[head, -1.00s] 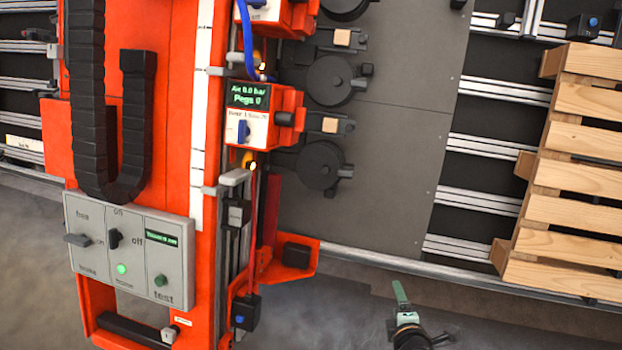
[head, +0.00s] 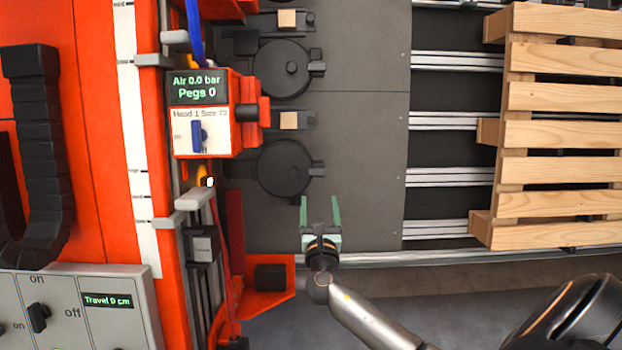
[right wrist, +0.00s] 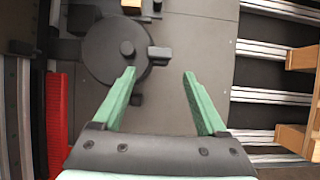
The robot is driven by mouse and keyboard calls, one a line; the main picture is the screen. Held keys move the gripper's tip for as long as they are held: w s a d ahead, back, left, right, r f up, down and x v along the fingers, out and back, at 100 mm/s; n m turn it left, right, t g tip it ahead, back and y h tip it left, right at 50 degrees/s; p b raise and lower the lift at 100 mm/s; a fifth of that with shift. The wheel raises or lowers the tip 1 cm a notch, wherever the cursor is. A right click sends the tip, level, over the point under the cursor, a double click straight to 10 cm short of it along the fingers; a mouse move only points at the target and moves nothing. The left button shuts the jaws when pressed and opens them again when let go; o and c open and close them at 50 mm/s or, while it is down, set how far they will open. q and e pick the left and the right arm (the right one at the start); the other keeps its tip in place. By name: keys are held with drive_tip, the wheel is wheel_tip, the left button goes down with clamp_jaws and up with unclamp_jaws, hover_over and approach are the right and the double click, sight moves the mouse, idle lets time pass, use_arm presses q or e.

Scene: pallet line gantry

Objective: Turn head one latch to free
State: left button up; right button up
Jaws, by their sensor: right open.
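Head one is an orange box (head: 240,95) with a lit screen reading "Air 0.0 bar, Pegs 0" and a white plate marked "Head 1". A blue lever (head: 199,136) stands upright on that plate. A grey tab (head: 195,197) sits on the rail below the box; I cannot tell which part is the latch. My right gripper (head: 320,206) is open and empty, below and right of the head, pointing up the picture. In the right wrist view its green fingers (right wrist: 159,78) are apart, with nothing between them. My left gripper is not in view.
A black round disc (head: 286,169) lies just above the right gripper; it also shows in the right wrist view (right wrist: 115,48). An orange bracket (head: 248,304) with a black block is below left. A grey control panel (head: 72,297) is at lower left. A wooden pallet (head: 560,132) is at right.

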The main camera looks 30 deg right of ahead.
sight(318, 174)
drive_tip(key=b+x, duration=0.2)
drive_tip(key=x, duration=0.8)
drive_tip(key=shift+w+d, duration=0.15)
drive_tip(key=shift+w, duration=0.05)
